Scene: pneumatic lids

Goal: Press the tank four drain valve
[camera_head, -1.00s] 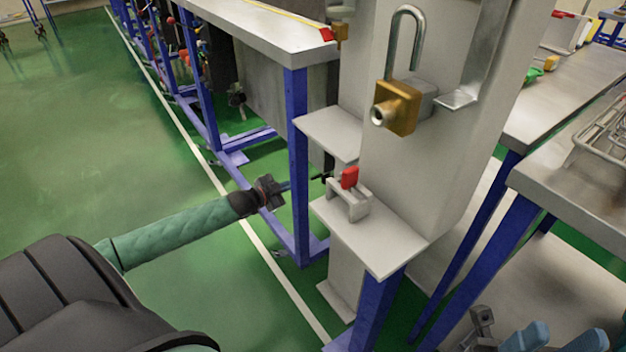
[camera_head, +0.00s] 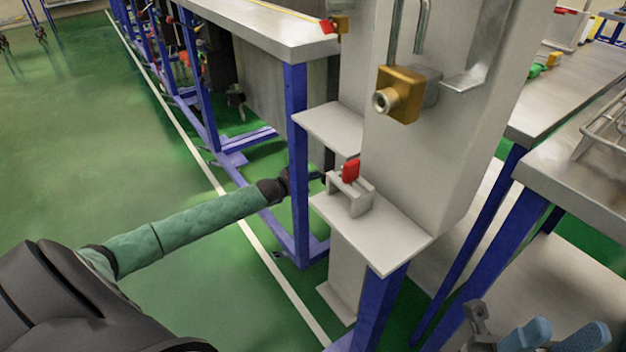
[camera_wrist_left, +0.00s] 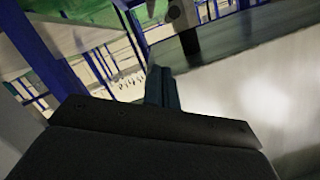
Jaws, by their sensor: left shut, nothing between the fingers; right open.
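A red piece (camera_head: 351,170) stands upright on a small grey bracket (camera_head: 349,195) on the light grey ledge in the head view. It looks like a valve knob, but no tank label can be read. My left gripper (camera_head: 317,176) is shut and empty, just left of the bracket and past the blue post. I cannot tell whether its tips touch anything. Its dark teal fingers also show together in the left wrist view (camera_wrist_left: 161,75). My right gripper (camera_head: 566,332) shows partly at the lower right, its blue fingers apart, open and empty.
A blue post (camera_head: 297,150) stands close to my left gripper. Metal tables (camera_head: 575,90) stand at right. Green floor (camera_head: 90,150) is clear at left.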

